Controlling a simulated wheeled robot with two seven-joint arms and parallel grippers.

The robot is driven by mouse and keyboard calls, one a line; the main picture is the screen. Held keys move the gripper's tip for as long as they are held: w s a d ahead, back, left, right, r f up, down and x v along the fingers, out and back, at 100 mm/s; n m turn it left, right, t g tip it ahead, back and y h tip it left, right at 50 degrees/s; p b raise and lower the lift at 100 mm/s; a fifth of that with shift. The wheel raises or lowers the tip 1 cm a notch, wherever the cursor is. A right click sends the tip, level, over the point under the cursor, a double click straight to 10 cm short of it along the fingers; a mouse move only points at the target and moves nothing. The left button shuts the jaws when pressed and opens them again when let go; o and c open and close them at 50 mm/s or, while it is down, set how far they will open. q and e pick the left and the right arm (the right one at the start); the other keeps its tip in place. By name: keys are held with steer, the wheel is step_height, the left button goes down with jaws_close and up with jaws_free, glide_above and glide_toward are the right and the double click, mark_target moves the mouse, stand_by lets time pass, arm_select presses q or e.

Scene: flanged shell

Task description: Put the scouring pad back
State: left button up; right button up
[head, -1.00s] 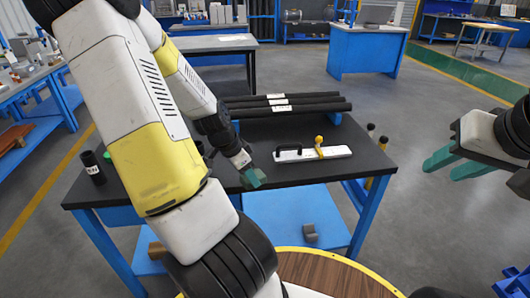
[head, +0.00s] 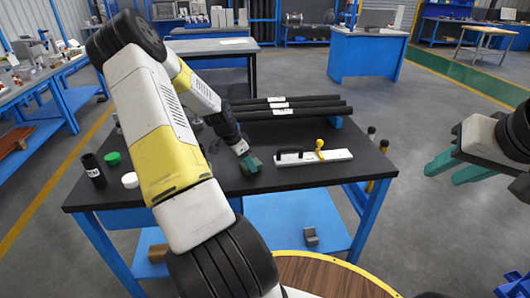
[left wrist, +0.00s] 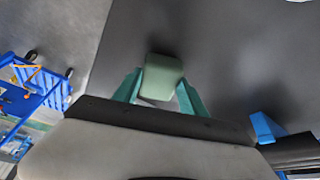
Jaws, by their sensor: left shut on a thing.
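My left gripper (head: 250,164) is low over the dark table top, left of the white board. In the left wrist view, its two teal fingers (left wrist: 160,92) are shut on a pale green block, which looks like the scouring pad (left wrist: 163,76). In the head view the pad is hard to tell from the teal fingertips. I cannot tell whether the pad touches the table. My right gripper (head: 456,168) is open and empty, off to the right of the table, over the floor.
On the table (head: 290,178) are a white board (head: 335,156) with a black handle and yellow knob, black tubes (head: 285,107) at the back, a black cup (head: 93,170), a green lid (head: 112,158) and a white lid (head: 130,180). A grey block (head: 311,236) lies on the lower shelf.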

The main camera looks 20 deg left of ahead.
arm_select(q)
steer(key=shift+f, duration=0.2)
steer(key=o, duration=1.3)
steer(key=shift+r, duration=0.1)
steer(key=v, duration=1.2)
steer(key=s+d+r+y, duration=0.2)
steer(key=s+d+r, duration=0.1)
steer(key=d+r, duration=0.5)
steer(key=s+d+r+n+t, duration=0.1)
steer(key=s+d+r+n, duration=0.1)
steer(key=s+d+r, duration=0.2)
steer(key=s+d+r+n+h, duration=0.1)
steer(key=s+d+r+n, duration=0.1)
steer(key=s+d+r, duration=0.2)
steer(key=s+d+r+n+t, duration=0.1)
steer(key=s+d+r, duration=0.3)
steer(key=s+d, duration=0.5)
steer(key=shift+s+n+t+h, duration=0.3)
steer(key=shift+s+n, duration=0.3)
steer(key=shift+n, duration=0.2)
